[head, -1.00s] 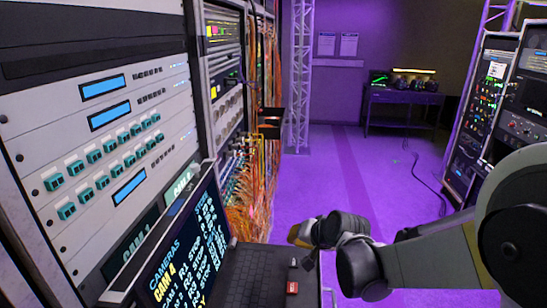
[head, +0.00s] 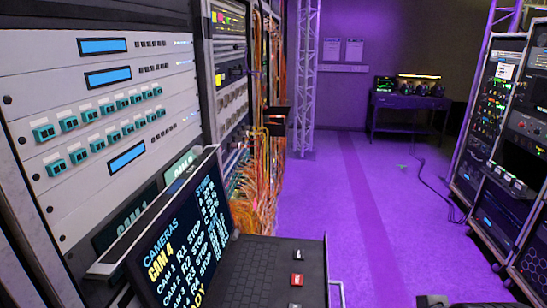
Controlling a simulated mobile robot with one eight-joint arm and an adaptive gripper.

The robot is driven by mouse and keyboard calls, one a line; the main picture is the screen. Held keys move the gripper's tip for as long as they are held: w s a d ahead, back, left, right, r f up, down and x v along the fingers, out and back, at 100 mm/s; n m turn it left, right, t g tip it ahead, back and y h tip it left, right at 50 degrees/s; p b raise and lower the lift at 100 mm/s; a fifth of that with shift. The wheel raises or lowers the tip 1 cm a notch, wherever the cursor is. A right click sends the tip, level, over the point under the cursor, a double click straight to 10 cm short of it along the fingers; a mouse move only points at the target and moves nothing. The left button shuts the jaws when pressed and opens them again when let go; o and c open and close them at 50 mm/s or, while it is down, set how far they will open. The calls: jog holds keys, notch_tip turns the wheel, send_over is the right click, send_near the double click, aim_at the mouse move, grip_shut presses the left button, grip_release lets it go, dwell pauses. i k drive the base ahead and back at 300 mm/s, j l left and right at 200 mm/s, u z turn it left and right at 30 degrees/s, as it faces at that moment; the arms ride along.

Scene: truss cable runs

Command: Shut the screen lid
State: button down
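The screen lid (head: 182,248) stands open at the lower left, tilted up from its dark keyboard base (head: 262,272). Its display is lit with yellow and white text reading "CAMERAS" and "CAM 4". The lower part of the lid is cut off by the picture's bottom edge. My gripper is not in view.
A rack (head: 100,120) with blue displays and teal buttons stands close behind the lid. Orange cables (head: 258,185) hang beyond it. Another equipment rack (head: 500,140) stands at right. The purple floor (head: 370,215) between is mostly open, with a loose cable on it.

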aim_at(172, 255)
jog(key=i+l+u, duration=0.15)
jog(key=u, duration=0.35)
jog(key=l+u, duration=0.2)
jog(key=u, duration=0.25)
jog(key=i+l+u, duration=0.1)
jog(key=l+u, duration=0.15)
jog(key=u, duration=0.25)
jog(key=l+u, duration=0.3)
jog(key=u, duration=0.15)
